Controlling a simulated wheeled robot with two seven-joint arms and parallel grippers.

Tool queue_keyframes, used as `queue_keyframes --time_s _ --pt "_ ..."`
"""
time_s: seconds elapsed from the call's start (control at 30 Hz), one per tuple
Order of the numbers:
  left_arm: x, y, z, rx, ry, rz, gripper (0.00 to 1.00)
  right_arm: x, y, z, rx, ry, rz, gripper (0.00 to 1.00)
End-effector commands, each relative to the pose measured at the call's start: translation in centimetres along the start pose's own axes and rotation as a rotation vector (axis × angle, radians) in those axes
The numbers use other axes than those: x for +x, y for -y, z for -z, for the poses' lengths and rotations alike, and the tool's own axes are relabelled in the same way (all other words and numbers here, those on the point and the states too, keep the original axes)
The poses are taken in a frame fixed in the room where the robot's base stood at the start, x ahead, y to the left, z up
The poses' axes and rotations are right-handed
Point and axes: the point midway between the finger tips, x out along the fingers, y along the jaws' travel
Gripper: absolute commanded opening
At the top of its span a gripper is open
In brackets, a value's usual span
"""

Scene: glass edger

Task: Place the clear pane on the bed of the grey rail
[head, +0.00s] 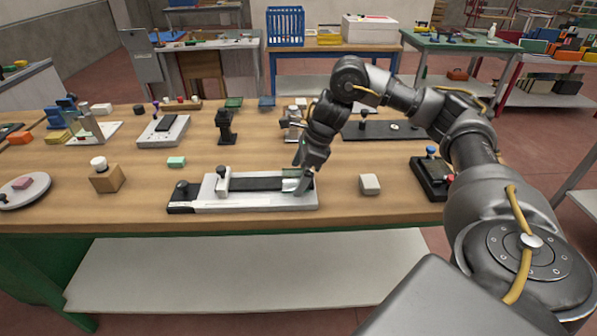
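The grey rail (245,204) lies near the front middle of the wooden table, a pale base with a dark strip (255,184) along its bed. A black-knobbed upright (222,180) stands near its left end. My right gripper (301,187) points down over the rail's right end. A small pale, glossy patch (290,183) shows beside its fingertips, perhaps the clear pane; the fingers partly hide it. I cannot tell whether the fingers grip it or whether it rests on the bed. My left gripper is out of view.
A grey-white block (369,184) sits right of the rail, and a black box with knobs (431,177) farther right. A wooden block with a white knob (105,177) stands left. Behind are a black clamp stand (226,128) and a dark plate (385,130). Bare table lies in front of the wooden block.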

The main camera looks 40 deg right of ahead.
Motion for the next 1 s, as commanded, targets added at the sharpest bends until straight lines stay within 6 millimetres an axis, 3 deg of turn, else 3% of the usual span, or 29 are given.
queue_keyframes --time_s 0.37,0.7,1.0 --pt "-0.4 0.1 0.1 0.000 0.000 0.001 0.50 -1.1 0.0 -0.2 -0.001 0.001 0.001 1.00" --pt "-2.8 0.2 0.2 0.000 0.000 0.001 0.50 -8.4 0.1 -0.4 -0.001 0.002 0.005 1.00" --pt "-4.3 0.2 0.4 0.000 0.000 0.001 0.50 -12.0 0.0 -0.3 -0.002 0.000 0.001 1.00"
